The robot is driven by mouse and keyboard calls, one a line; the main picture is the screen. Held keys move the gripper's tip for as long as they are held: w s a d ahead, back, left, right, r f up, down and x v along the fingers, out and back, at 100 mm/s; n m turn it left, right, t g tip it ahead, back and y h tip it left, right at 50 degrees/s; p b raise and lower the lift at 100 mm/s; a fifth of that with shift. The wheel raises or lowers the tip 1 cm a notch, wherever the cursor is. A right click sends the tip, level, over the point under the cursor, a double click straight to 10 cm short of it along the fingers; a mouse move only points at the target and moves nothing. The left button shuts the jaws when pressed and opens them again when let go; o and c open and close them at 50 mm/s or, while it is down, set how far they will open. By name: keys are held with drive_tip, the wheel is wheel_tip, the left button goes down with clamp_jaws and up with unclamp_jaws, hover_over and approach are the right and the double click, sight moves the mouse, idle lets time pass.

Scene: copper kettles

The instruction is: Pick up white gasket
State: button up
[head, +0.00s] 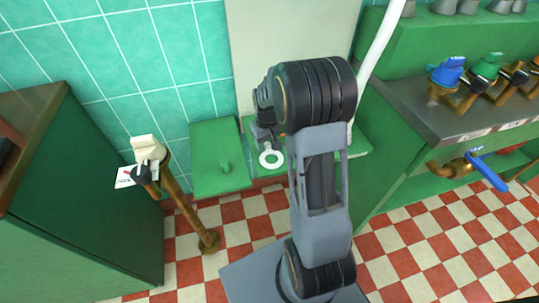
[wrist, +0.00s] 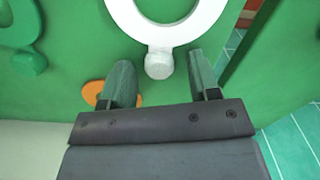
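The white gasket (head: 271,168) is a flat ring by the green shelf surface, beneath the end of my arm in the head view. In the wrist view the gasket (wrist: 158,66) shows large at the top, with a small round tab pointing toward my gripper. My gripper (wrist: 160,62) is open, one finger on each side of the tab, with visible gaps to both. Whether the fingers are level with the tab in depth is hard to tell. In the head view my gripper (head: 265,137) is partly hidden by my arm.
An orange piece (wrist: 92,93) lies by the left finger, partly hidden. A brown pipe with a cream handle (head: 147,146) stands further left. The right counter (head: 430,110) holds coloured valves.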

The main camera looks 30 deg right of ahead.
sight(274, 153)
drive_tip(key=c, duration=0.9)
drive_tip(key=shift+r, duration=0.55)
wheel_tip(274, 153, up, 3)
drive_tip(key=shift+f+p, duration=0.2)
drive_tip(key=shift+p, duration=0.45)
drive_tip(key=s+r+p, duration=0.1)
drive_tip(key=s+r, duration=0.2)
drive_tip(key=s, duration=0.1)
drive_tip(key=s+d+r+p, duration=0.1)
drive_tip(key=s+r, duration=0.2)
drive_tip(key=s, duration=0.2)
drive_tip(key=s+r+p, duration=0.1)
drive_tip(key=s+r, duration=0.2)
drive_tip(key=s, duration=0.2)
drive_tip(key=shift+d+r+p, duration=0.15)
drive_tip(key=shift+d+p, duration=0.1)
drive_tip(key=shift+p, duration=0.15)
